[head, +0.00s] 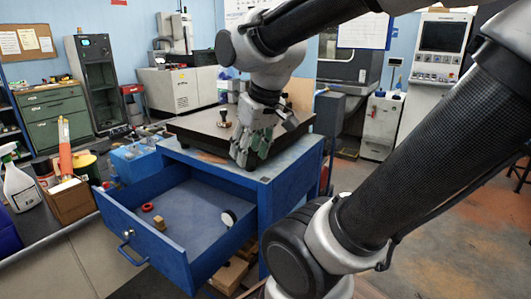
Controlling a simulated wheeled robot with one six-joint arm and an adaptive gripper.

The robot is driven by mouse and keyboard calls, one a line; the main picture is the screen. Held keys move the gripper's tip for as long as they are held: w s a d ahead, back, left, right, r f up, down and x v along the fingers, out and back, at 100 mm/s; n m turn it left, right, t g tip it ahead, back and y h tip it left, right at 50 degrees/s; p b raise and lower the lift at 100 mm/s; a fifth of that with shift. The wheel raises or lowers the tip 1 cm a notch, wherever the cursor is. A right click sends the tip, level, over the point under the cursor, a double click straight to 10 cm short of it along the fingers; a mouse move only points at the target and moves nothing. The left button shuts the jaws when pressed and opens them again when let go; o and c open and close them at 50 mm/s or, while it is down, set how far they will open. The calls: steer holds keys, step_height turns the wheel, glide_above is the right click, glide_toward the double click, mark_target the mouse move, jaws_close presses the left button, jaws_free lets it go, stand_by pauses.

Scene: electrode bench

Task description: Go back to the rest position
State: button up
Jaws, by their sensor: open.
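My gripper (250,148) is open and points down over the right part of the dark plate (192,132) on top of the blue bench (290,172). Its fingertips reach near the plate's front edge; I cannot tell whether they touch anything. I see nothing clearly held between them. A small brown-knobbed piece (224,119) stands on the plate, left of my gripper. The bench's blue drawer (158,252) is pulled open below. In it lie a red ring (147,207), a small tan block (159,223) and a white and black round piece (229,218).
A grey counter (35,232) at left carries a spray bottle (19,184) and a cardboard box (70,202). The open drawer juts toward the lower left. Machines (182,88) line the back wall. Floor (450,215) at right looks clear.

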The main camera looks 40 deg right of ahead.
steer(key=s, duration=0.4)
steer(key=shift+s+d+r, duration=0.2)
steer(key=shift+s+d, duration=0.2)
